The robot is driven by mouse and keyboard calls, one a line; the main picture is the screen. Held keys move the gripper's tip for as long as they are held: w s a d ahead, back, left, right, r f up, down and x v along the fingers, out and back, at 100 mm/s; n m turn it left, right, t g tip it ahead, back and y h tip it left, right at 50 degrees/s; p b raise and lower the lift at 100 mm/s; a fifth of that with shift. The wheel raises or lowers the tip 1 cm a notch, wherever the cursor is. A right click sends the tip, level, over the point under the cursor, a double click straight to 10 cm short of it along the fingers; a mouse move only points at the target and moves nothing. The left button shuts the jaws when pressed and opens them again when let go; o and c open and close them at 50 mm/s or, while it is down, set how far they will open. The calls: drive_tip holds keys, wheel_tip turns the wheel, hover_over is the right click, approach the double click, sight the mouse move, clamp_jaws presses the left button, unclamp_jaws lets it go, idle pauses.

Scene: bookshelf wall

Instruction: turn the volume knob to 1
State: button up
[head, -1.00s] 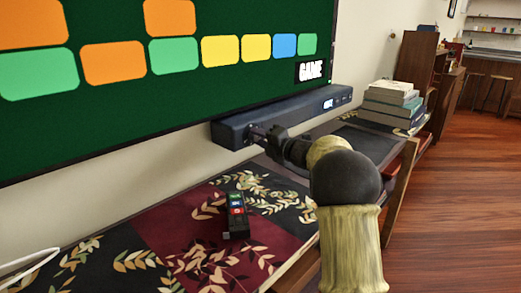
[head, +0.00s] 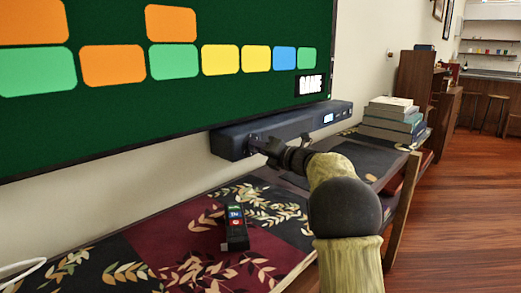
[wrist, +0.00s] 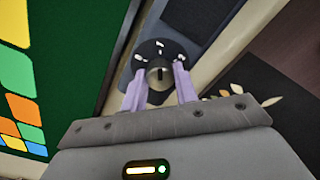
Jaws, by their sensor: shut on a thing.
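The volume knob (wrist: 160,73) is a small round metallic knob with a dark slot. It sits on a dark dial face with several white marks, too small to read, at the end of the soundbar (head: 231,146). In the wrist view the dark slot runs roughly up and down. My gripper (wrist: 161,70) has its two lavender fingers on either side of the knob and is shut on it. In the head view my gripper (head: 258,145) reaches the soundbar's left end, and the knob is hidden there. The soundbar's lit display (head: 328,118) is unreadable.
A large screen (head: 200,95) with coloured tiles hangs above the soundbar. A black remote (head: 234,230) lies on the patterned table runner (head: 185,238). A stack of books (head: 392,120) stands farther right. Open wooden floor (head: 460,200) lies at the right.

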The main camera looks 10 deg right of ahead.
drive_tip(key=shift+d, duration=0.2)
drive_tip(key=o, duration=1)
drive_tip(key=shift+a, duration=0.1)
drive_tip(key=p+v, duration=0.3)
drive_tip(key=v, duration=1.4)
drive_tip(key=shift+s, duration=0.15)
